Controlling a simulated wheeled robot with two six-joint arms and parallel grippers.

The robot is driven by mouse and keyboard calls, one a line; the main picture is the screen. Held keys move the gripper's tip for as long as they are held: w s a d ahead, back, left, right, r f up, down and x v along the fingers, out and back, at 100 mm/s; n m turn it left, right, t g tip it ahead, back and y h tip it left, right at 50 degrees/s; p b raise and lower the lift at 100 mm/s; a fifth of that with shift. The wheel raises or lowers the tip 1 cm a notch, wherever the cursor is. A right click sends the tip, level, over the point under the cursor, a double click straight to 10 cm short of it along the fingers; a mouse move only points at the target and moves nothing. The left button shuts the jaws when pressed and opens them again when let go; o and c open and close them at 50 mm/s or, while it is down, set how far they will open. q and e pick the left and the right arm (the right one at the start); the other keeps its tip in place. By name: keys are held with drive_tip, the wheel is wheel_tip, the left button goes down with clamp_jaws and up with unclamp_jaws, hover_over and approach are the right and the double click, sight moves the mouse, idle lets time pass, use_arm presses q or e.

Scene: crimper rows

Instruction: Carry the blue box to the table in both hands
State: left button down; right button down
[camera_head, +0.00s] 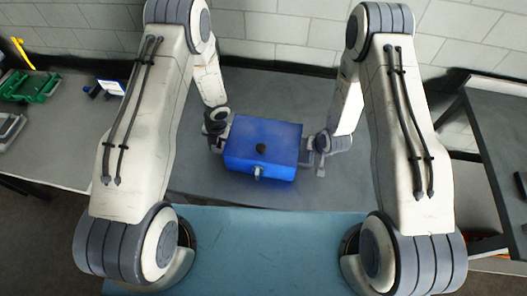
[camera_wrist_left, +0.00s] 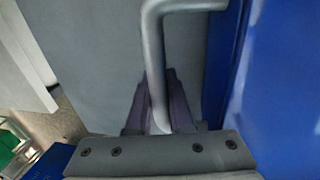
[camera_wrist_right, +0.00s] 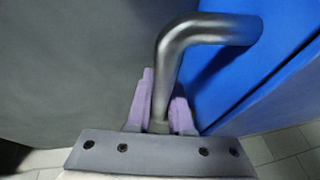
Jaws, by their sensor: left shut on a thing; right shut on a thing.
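The blue box (camera_head: 268,133) is in the middle of the head view, over the grey table (camera_head: 195,183). It has a dark round knob on its lid, a small latch on the near side, and a grey bar handle at each end. My left gripper (camera_head: 217,141) is shut on the handle at its left end; the bar (camera_wrist_left: 155,70) stands between the fingers in the left wrist view. My right gripper (camera_head: 317,158) is shut on the right-end handle (camera_wrist_right: 165,75). The box looks about level. I cannot tell whether its underside touches the table.
A side table at the left holds a green holder (camera_head: 32,87) and small items. A dark shelf unit (camera_head: 500,130) stands at the right. A tiled wall (camera_head: 280,30) is behind the grey table. A blue-green surface (camera_head: 270,250) lies in the foreground.

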use_arm(q)
drive_tip(key=shift+w+r, duration=0.1)
drive_tip(key=shift+r, duration=0.05)
use_arm(e)
drive_tip(key=shift+w+r, duration=0.1)
drive_tip(key=shift+r, duration=0.05)
drive_tip(key=shift+r, duration=0.1)
